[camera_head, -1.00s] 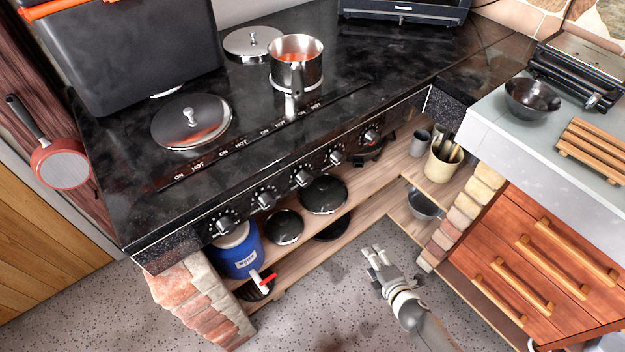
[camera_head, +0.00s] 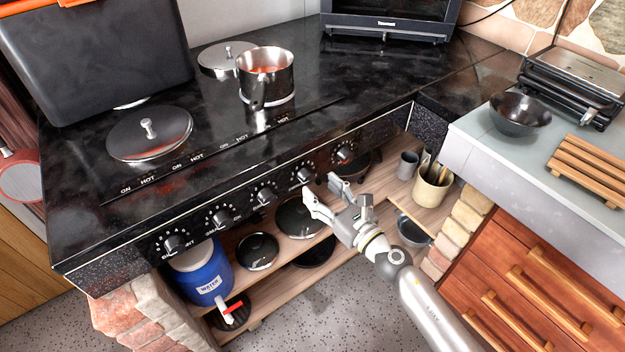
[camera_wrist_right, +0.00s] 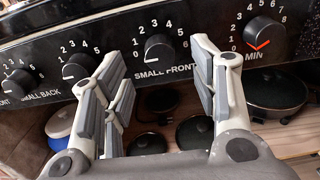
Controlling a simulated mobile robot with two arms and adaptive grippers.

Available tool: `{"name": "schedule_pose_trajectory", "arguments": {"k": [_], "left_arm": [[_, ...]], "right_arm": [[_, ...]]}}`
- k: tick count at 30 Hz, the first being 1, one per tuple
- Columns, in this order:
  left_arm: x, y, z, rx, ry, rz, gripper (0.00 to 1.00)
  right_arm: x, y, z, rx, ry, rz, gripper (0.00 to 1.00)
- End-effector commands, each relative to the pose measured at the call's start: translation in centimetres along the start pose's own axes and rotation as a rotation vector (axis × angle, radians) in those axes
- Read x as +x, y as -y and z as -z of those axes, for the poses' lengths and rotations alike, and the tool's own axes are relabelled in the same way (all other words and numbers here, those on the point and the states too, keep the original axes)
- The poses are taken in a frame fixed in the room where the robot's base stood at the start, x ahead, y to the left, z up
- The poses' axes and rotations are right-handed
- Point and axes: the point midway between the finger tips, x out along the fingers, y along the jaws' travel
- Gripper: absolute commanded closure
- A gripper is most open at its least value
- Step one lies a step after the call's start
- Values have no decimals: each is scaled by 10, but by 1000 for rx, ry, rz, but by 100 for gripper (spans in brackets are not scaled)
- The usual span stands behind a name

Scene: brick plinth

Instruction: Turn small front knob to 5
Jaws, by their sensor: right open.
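The black small front knob (camera_wrist_right: 160,48) is on the stove's front panel, above its "SMALL FRONT" label in the right wrist view. Its white mark points to the lower left, near 0. In the head view the same knob (camera_head: 305,175) is second from the right in the row. My right gripper (camera_head: 328,196) is open and empty, in front of the panel and slightly below and right of that knob. In the wrist view its fingers (camera_wrist_right: 162,72) stand on either side of the knob in the picture, with no contact visible. My left gripper is in neither view.
Other knobs (camera_head: 265,195) flank it on the panel. A pot of red food (camera_head: 266,78) and a lidded hotplate (camera_head: 150,132) are on the stovetop. Pans and a blue water jug (camera_head: 203,273) are on the shelf below. A wooden drawer unit (camera_head: 520,290) stands at right.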

Motion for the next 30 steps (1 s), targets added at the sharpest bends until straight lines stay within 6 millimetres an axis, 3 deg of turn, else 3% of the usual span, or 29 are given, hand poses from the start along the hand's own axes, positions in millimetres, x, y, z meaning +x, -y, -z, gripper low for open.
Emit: {"name": "schedule_pose_trajectory", "arguments": {"k": [3, 9, 20, 30], "left_arm": [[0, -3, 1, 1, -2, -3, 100], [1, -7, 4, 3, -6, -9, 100], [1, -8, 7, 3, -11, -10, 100], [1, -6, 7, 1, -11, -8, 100]], "right_arm": [[21, -1, -1, 1, 1, -1, 45], [40, 0, 1, 1, -1, 0, 45], [44, 0, 1, 1, -1, 0, 45], [44, 0, 1, 1, -1, 1, 86]]}}
